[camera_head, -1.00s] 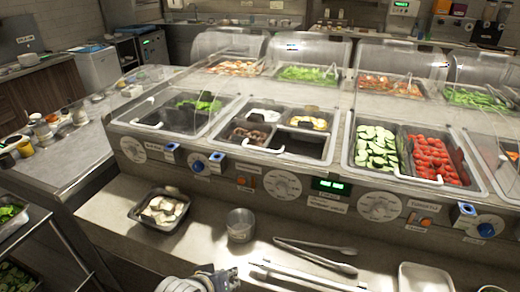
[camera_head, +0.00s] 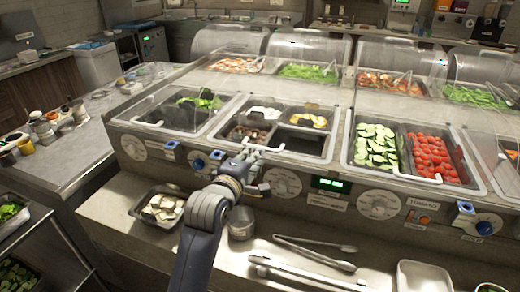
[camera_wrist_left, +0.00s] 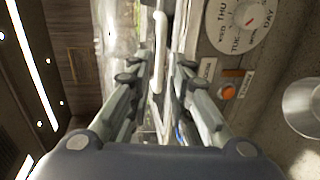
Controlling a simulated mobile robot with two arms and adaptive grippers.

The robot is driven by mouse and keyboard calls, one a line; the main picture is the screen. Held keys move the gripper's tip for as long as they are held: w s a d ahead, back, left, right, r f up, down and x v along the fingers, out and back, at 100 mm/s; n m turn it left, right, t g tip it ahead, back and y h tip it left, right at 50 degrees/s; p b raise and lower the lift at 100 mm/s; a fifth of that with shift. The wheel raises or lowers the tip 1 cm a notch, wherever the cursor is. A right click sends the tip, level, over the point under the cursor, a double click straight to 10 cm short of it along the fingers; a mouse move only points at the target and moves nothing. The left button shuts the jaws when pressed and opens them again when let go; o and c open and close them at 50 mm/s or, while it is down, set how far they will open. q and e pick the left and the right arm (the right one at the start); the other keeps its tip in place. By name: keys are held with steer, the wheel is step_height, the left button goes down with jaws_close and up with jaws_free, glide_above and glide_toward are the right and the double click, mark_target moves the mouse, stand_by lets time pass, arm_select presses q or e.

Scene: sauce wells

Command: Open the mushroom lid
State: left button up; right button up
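The clear mushroom lid (camera_head: 285,137) covers the middle well, with brown mushrooms (camera_head: 243,132) beneath it and a white bar handle at its front edge. My left gripper (camera_head: 243,157) is at the front of this well, close to the handle's left end and partly hiding it. In the left wrist view the fingers (camera_wrist_left: 160,65) are spread, with the white handle (camera_wrist_left: 158,52) showing between and beyond them. I cannot tell whether they touch it. My right gripper is not in view.
A metal tray of pale chunks (camera_head: 160,207), a steel pot (camera_head: 241,223) and tongs (camera_head: 315,253) lie on the front ledge. A dial (camera_head: 282,184) and an orange button sit on the panel below the well. Cucumber and tomato wells (camera_head: 430,155) stand to the right.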

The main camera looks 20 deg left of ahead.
arm_select(q)
steer(key=x, duration=0.6)
steer(key=shift+w+p, duration=0.15)
steer(key=shift+p, duration=0.2)
steer(key=shift+f, duration=0.1)
jaws_close()
